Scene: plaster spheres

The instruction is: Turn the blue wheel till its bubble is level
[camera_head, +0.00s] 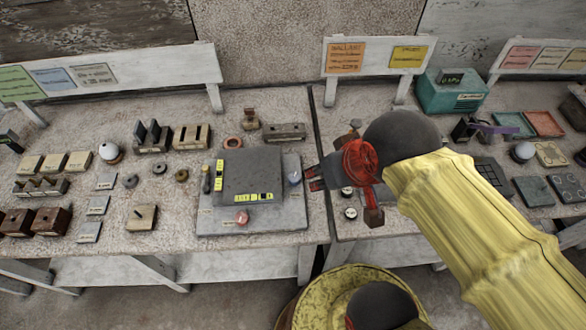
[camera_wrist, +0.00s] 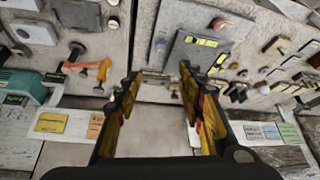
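In the head view, a grey levelling plate (camera_head: 252,170) lies on the near bench. A blue wheel (camera_head: 294,178) sits at its right edge and a red wheel (camera_head: 241,216) at its front edge. One yellow-green bubble vial (camera_head: 219,175) runs along the left side, another (camera_head: 253,197) along the front. The bubbles are too small to read. My gripper (camera_head: 338,188) is just right of the blue wheel, apart from it as far as I can tell. In the wrist view my gripper (camera_wrist: 158,76) has its fingers spread with nothing between them; the plate (camera_wrist: 200,58) is beyond the right finger.
Left of the plate are several small blocks, rings and a white ball on a base (camera_head: 110,153). A teal box (camera_head: 450,92) stands at the back of the right bench. A dark gap separates the benches. White sign boards (camera_head: 120,70) stand along the back.

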